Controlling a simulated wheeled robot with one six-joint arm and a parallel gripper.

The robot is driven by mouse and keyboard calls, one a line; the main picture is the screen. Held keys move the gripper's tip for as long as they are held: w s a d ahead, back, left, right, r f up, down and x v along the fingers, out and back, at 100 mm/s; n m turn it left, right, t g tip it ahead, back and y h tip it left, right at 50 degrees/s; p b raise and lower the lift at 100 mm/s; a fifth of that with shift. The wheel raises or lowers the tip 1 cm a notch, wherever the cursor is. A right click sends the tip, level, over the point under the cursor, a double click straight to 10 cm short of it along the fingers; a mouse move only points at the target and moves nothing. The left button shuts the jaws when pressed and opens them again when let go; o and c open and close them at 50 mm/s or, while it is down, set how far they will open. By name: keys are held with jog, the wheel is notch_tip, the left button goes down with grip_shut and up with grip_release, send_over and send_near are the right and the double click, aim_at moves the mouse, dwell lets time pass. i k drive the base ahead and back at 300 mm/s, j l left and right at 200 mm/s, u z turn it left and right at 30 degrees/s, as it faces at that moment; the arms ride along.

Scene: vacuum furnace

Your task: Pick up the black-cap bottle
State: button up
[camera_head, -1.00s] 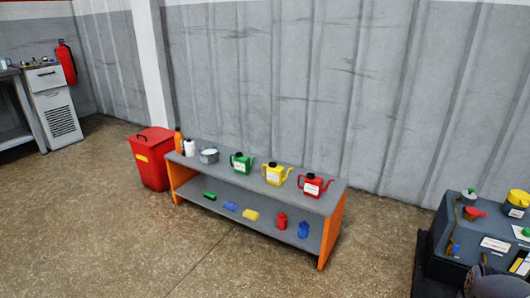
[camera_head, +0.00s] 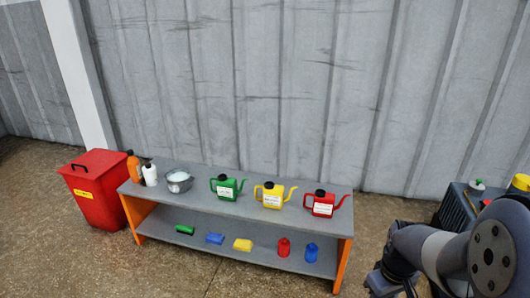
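A white bottle (camera_head: 150,176) with a small dark cap stands upright at the left end of the bench's upper shelf (camera_head: 205,199). An orange bottle (camera_head: 133,167) stands just left of it, and a metal pot (camera_head: 179,181) stands to its right. My arm shows at the lower right. My gripper (camera_head: 382,284) seems to be the dark part at the bottom edge, partly cut off, well right of the bottle and apart from it. I cannot see whether its fingers are open.
Green (camera_head: 228,188), yellow (camera_head: 272,195) and red (camera_head: 323,203) cans stand along the upper shelf. The lower shelf (camera_head: 212,253) holds several small coloured items. A red bin (camera_head: 97,192) stands left of the bench. The floor in front is clear.

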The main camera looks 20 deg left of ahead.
aim_at(150, 173)
jog(key=i+j, duration=0.1)
jog(key=j, duration=0.3)
jog(key=i+j, duration=0.1)
jog(key=j, duration=0.3)
jog(key=i+j, duration=0.1)
jog(key=j, duration=0.35)
jog(key=i+j, duration=0.1)
jog(key=j, duration=0.3)
jog(key=i+j, duration=0.15)
jog(key=j, duration=0.25)
jog(key=i+j, duration=0.1)
jog(key=j, duration=0.3)
jog(key=i+j, duration=0.1)
jog(key=j, duration=0.25)
jog(key=i+j, duration=0.1)
jog(key=j, duration=0.3)
jog(key=i+j, duration=0.15)
jog(key=j, duration=0.2)
jog(key=i+j, duration=0.1)
jog(key=j, duration=0.3)
jog(key=i+j, duration=0.1)
jog(key=j, duration=0.25)
jog(key=i+j, duration=0.1)
jog(key=j, duration=0.3)
jog(key=i+j, duration=0.2)
